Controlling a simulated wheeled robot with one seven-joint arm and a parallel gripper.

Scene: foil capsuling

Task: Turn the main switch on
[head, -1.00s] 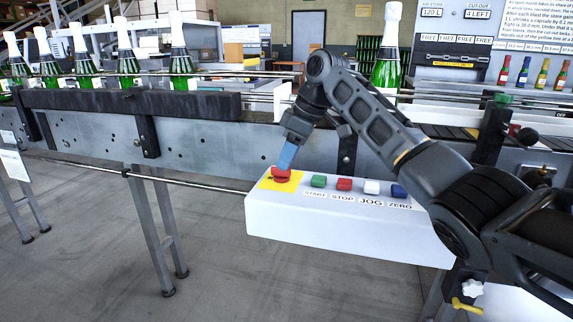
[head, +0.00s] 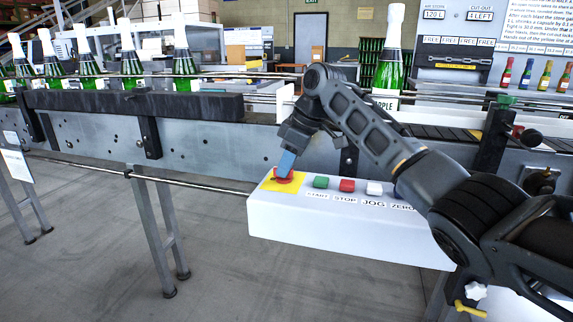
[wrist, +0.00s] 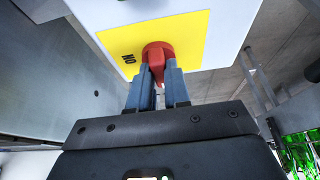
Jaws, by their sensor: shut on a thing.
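The main switch is a red rotary knob (wrist: 157,60) on a yellow plate (wrist: 190,33), with the word "ON" beside it in the wrist view. In the head view the red knob (head: 283,179) sits on the yellow plate (head: 272,187) at the left end of a white control box (head: 330,225). My gripper (wrist: 158,80) is shut on the knob's grip, with one blue finger on each side. In the head view my gripper (head: 286,165) comes down on the knob from above. The fingers hide part of the grip.
Right of the switch are a green START button (head: 320,182), a red STOP button (head: 347,185) and a white JOG button (head: 375,188). My arm covers the ZERO button. Green bottles (head: 185,62) stand on the conveyor (head: 200,140) behind.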

